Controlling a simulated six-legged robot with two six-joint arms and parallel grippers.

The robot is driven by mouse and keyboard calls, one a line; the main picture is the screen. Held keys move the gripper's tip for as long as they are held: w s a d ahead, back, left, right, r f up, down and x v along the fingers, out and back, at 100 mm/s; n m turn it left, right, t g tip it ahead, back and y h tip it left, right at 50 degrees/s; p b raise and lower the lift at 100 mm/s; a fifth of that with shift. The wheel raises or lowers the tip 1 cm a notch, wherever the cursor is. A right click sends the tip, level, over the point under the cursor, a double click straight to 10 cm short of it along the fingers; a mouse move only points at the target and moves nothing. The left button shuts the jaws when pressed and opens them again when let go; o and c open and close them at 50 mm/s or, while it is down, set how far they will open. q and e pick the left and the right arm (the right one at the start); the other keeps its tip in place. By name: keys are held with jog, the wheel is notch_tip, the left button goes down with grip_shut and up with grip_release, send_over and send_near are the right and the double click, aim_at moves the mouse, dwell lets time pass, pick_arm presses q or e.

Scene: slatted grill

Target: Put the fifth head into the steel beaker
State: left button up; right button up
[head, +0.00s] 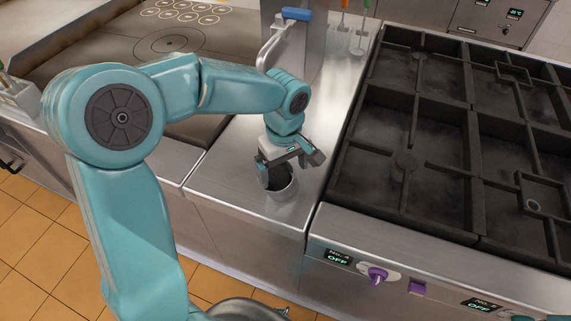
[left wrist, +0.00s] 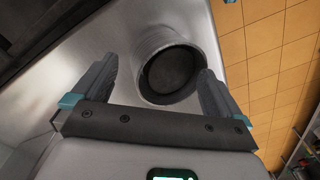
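The steel beaker (head: 284,192) stands upright on the steel counter strip between the griddle and the grill. My left gripper (head: 290,158) is just above it, pointing down and partly hiding its mouth. In the left wrist view, the two fingers of my left gripper (left wrist: 160,66) are spread apart with nothing held between them. The beaker (left wrist: 153,40) shows there beyond and between the fingers, with a dark inside; I cannot make out contents. I cannot pick out the fifth head in either view.
The black slatted grill (head: 405,165) fills the right side. A flat griddle (head: 130,48) lies at the back left. A tap with a blue handle (head: 296,13) and hanging orange-handled (head: 344,5) and green-handled tools stand behind. Counter in front of the beaker is narrow.

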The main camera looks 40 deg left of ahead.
pick_arm(q)
jog(key=shift+s+f, duration=0.1)
jog(key=shift+f, duration=0.2)
